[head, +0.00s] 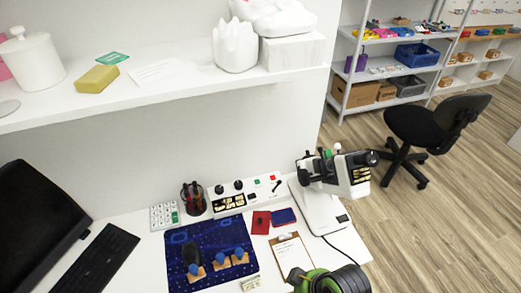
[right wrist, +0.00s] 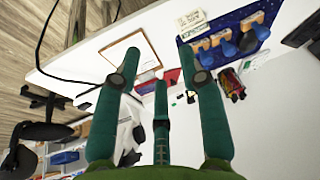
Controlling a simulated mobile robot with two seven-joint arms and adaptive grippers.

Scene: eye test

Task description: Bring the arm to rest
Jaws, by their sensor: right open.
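My right gripper (right wrist: 158,66) fills the middle of the right wrist view, its green fingers spread apart with nothing between them. The white desk, the clipboard (right wrist: 122,60) and the blue mat (right wrist: 250,22) show beyond the fingers, apart from them. In the head view, a green and black part of my right arm (head: 338,282) shows at the bottom edge, just below the clipboard (head: 291,254). My left gripper is in neither view.
An office chair (head: 425,125) stands at right.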

